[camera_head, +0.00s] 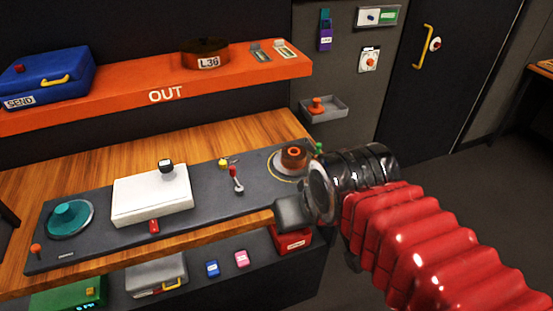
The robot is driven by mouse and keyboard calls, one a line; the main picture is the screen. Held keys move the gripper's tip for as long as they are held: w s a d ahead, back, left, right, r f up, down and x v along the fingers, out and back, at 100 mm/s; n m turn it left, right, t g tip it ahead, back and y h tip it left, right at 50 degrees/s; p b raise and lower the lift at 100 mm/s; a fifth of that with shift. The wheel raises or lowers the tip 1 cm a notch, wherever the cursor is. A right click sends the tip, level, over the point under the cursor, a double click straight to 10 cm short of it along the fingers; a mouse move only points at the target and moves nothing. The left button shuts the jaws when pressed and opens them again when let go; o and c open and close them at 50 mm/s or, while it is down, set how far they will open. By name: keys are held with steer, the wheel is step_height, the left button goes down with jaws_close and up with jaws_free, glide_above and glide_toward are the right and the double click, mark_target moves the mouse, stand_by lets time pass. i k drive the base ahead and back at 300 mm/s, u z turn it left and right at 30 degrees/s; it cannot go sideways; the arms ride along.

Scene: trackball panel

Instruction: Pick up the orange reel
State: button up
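An orange-brown reel (293,157) with a dark centre hole sits on a round dark base inside a yellow ring, at the right end of the grey panel (110,225). A second round orange-brown item (205,52), labelled L36, lies on the orange OUT shelf (120,98). My gripper (292,210) is in front of the panel's right end, nearer the camera than the reel and apart from it in the picture. One grey finger shows; the rest is hidden by the black wrist, so its opening cannot be seen.
The panel also carries a teal trackball (68,213), a white box (150,195) and a small red-topped lever (236,178) left of the reel. A grey wall tray (325,107) stands behind right. Below are a red box (292,240) and several other items.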

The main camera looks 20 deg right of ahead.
mark_target(294, 154)
steer(key=u, duration=3.5)
steer(key=k, duration=1.1)
steer(key=z, duration=0.15)
